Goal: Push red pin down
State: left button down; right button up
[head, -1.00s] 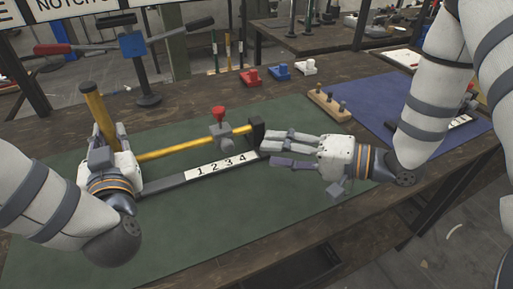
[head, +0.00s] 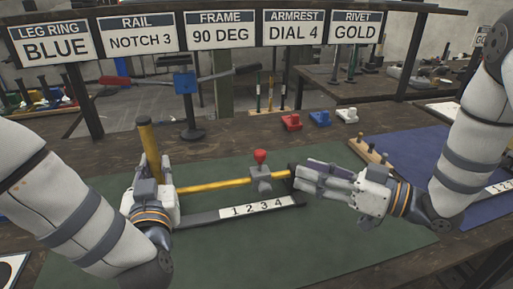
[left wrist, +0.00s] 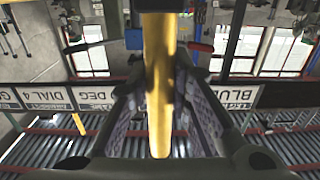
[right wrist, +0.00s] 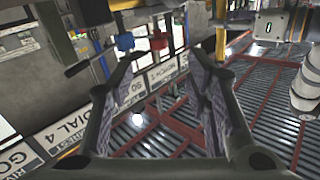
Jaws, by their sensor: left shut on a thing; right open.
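The red pin (head: 261,157) stands up from a grey block (head: 261,178) on the yellow horizontal rail. Its red head is clear above the block. My left gripper (head: 151,178) is shut on the yellow upright post (head: 146,142) at the rail's left end. The left wrist view shows the yellow post (left wrist: 159,95) between the fingers. My right gripper (head: 308,177) is open and empty, its fingertips by the dark block at the rail's right end, to the right of the red pin and lower than its head. The fingers partly hide that dark block.
A white strip numbered 1 2 3 4 (head: 258,207) lies on the dark lower bar in front of the rail. A blue-headed press (head: 186,85) stands behind. Red (head: 291,122), blue (head: 320,118) and white blocks sit at the back. The green mat (head: 330,235) is clear in front.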

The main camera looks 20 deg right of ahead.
aim_at(260, 151)
jog(key=shift+n, duration=0.9)
jog(key=x, duration=1.2)
jog(key=shift+w+r, duration=0.2)
jog(key=shift+r, duration=0.2)
